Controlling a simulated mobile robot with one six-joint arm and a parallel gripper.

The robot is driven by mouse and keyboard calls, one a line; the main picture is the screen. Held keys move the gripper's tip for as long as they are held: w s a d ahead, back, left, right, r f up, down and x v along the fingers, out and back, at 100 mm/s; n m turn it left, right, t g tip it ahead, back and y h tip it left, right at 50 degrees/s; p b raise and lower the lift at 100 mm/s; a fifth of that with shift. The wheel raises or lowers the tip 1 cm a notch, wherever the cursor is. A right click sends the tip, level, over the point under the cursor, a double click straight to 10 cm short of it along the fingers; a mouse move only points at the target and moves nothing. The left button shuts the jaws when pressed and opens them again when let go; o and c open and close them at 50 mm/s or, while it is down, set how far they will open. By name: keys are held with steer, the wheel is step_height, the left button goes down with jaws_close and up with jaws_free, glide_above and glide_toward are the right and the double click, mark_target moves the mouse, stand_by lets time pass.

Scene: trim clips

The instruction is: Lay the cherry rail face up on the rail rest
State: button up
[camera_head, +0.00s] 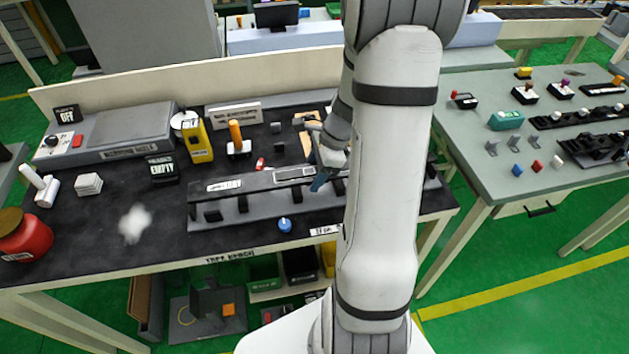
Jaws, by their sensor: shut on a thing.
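A long grey rack with several dark upright supports, which looks like the rail rest (265,207), lies along the front of the black bench. A labelled dark strip runs along its back side. My gripper (321,181) points down over the right part of this rack. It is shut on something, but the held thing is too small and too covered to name. I cannot make out a cherry-coloured rail or which way its face is turned.
A blue knob (285,225) stands in front of the rack. A yellow device (197,142), an orange-handled switch (237,135) and a small red piece (260,163) stand behind it. A red jar (22,236) and white blocks (88,184) are at left. A second bench (480,170) is at right.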

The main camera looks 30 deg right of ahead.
steer(key=shift+f, duration=1.85)
steer(key=o, duration=1.2)
steer(key=v, duration=1.1)
steer(key=shift+s+r, duration=0.1)
steer(key=shift+r, duration=0.55)
steer(key=s+a+r+n+h, duration=0.1)
steer(key=s+a+r+n, duration=0.2)
steer(key=n, duration=0.4)
steer(key=s+a+r+n+t+h, duration=0.1)
steer(key=s+a+r+n+h, duration=0.1)
steer(key=s+a+n, duration=0.3)
steer(key=s+a+r+n+t+h, duration=0.1)
steer(key=s+a+r+n, duration=0.2)
steer(key=a+n, duration=0.4)
steer(key=shift+s+a+r+n, duration=0.2)
steer(key=shift+r+n, duration=0.25)
steer(key=shift+n, duration=0.1)
steer(key=shift+s+a+r+n, duration=0.2)
steer(key=shift+r+n, duration=0.25)
steer(key=shift+n, duration=0.1)
